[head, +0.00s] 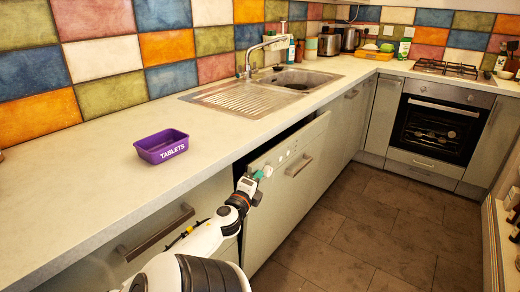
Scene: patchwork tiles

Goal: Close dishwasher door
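The dishwasher door (288,193) is a pale grey-green panel with a bar handle and small control marks near its top. It stands nearly upright but ajar, with a dark gap along its top edge under the counter. My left gripper (262,173) is at the upper left corner of the door, close to its edge. I cannot tell if it touches the door. Its fingers are small and partly merged with the teal piece at their tips, so their opening is unclear. My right gripper is not in view.
A purple tablets box (161,146) sits on the counter (110,190) above. A drawer with a bar handle (156,234) is left of my arm. The sink (292,79) and oven (436,127) are further back. The brown tiled floor (375,225) is clear.

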